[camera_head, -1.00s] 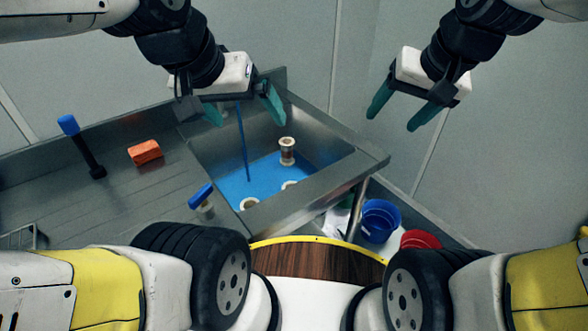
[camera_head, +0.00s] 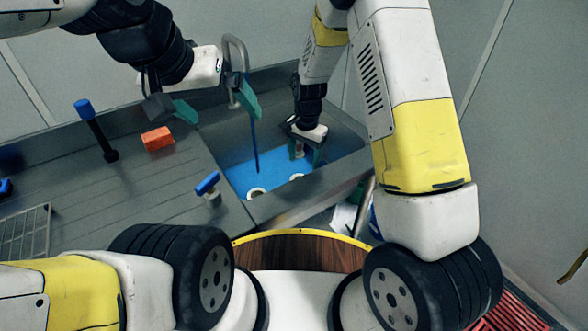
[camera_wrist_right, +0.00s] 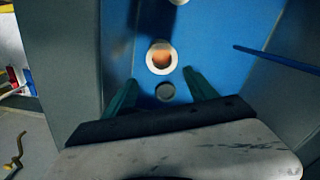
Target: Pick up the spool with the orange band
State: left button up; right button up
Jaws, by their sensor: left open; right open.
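In the head view an upright spool (camera_head: 297,151) stands in the sink at my right gripper (camera_head: 304,155), which partly covers it; its band is hard to make out. In the right wrist view a pale-rimmed spool (camera_wrist_right: 162,57) with orange showing inside its ring lies just ahead of my open fingers. Whether the fingers touch it cannot be told. Two more spools lie nearer the front of the sink floor, a left one (camera_head: 257,192) and a right one (camera_head: 297,177).
The sink (camera_head: 280,212) has a blue floor and steep metal walls. On the drainboard are an orange block (camera_head: 157,138), a blue-topped black tool (camera_head: 97,130) and a blue-handled item (camera_head: 207,184).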

jog(key=f, duration=0.6)
jog(key=a+f, duration=0.1)
jog(key=f, duration=0.2)
jog(key=shift+a+f, duration=0.1)
jog(key=shift+s+a+f, duration=0.1)
jog(key=shift+f, duration=1.4)
jog(key=shift+s+f, duration=0.1)
jog(key=shift+f, duration=1.35)
jog(key=c, duration=1.3)
jog(key=shift+c, duration=0.2)
jog(key=shift+r, duration=0.15)
